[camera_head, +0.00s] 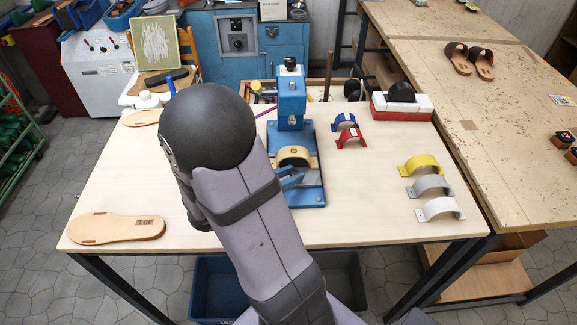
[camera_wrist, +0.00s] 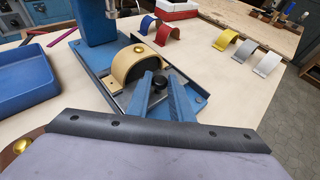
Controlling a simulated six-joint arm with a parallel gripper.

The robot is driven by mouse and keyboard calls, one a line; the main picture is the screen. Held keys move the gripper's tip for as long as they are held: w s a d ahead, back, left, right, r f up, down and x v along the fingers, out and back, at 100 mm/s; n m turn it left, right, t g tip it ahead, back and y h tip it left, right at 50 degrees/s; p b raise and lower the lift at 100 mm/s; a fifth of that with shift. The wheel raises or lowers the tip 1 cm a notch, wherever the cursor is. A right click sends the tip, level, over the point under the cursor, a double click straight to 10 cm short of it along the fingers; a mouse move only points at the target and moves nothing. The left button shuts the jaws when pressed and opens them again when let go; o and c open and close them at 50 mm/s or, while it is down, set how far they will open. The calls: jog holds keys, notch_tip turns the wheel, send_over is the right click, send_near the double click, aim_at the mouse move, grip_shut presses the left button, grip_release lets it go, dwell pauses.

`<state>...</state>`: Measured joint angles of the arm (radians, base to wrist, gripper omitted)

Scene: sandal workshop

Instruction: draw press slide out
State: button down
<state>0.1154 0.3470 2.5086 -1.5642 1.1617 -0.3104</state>
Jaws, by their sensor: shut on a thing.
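The blue press (camera_head: 290,98) stands on a blue base plate toward the back middle of the table, and its column also shows in the wrist view (camera_wrist: 95,20). A slide (camera_wrist: 118,97) lies on the base, with a tan arched strap (camera_wrist: 131,64) on it; the strap also shows in the head view (camera_head: 293,156). A black knob (camera_wrist: 158,80) sits at the slide's near end. My gripper (camera_wrist: 159,85) has its blue fingers shut on this knob. In the head view my gripper (camera_head: 291,180) is partly hidden by my arm.
Blue and red straps (camera_head: 350,141) lie right of the press. Yellow, grey and white straps (camera_head: 431,187) line the right side. A sandal sole (camera_head: 117,228) lies at the front left. A blue tray (camera_wrist: 25,82) stands left of the press.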

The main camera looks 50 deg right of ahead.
jog(key=c, duration=1.6)
grip_release()
jog(key=shift+c, duration=0.2)
jog(key=shift+b+v, duration=0.3)
jog(key=shift+v, duration=3.4)
